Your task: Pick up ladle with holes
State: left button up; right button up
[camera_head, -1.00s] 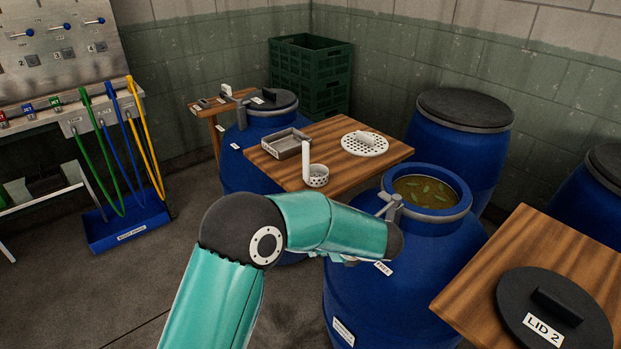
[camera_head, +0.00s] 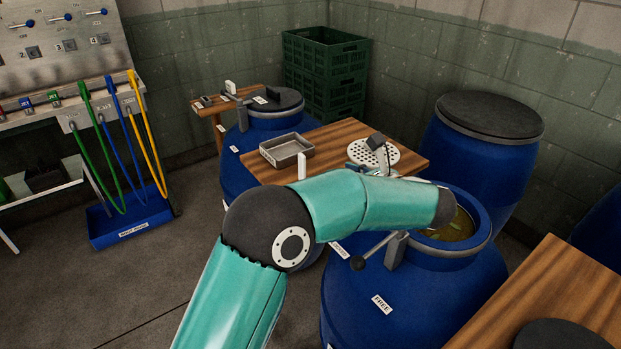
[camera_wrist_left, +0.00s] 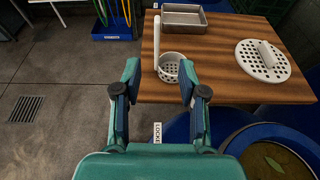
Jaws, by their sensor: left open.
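The white ladle with holes (camera_wrist_left: 168,64) stands on the wooden table near its front left edge in the left wrist view, its handle upright and its perforated cup at the base. In the head view only the top of its handle (camera_head: 302,166) shows; my arm hides the cup. My left gripper (camera_wrist_left: 159,80) is open, with its two fingers on either side of the cup as seen from the wrist. Nothing is between the fingers that I can see held. Whether they touch the cup I cannot tell. In the head view the fingers are mostly hidden behind my arm.
A metal tray (camera_head: 287,149) and a white perforated disc (camera_wrist_left: 264,60) with a handle share the table (camera_wrist_left: 215,84). An open blue barrel (camera_head: 420,285) with murky liquid and leaves stands in front. Green crates (camera_head: 326,75) and a lidded barrel (camera_head: 485,140) are behind.

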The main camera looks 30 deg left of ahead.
aim_at(305, 158)
pick_arm(q)
jog(key=x, duration=0.7)
jog(key=p+x, duration=0.1)
jog(key=x, duration=0.3)
jog(key=shift+s+a+r, duration=0.1)
jog(key=shift+s+a, duration=0.15)
jog(key=shift+a, duration=0.1)
jog(key=shift+p+x, duration=0.85)
jog(key=shift+x, duration=1.85)
jog(key=shift+w+r, duration=0.1)
grip_shut()
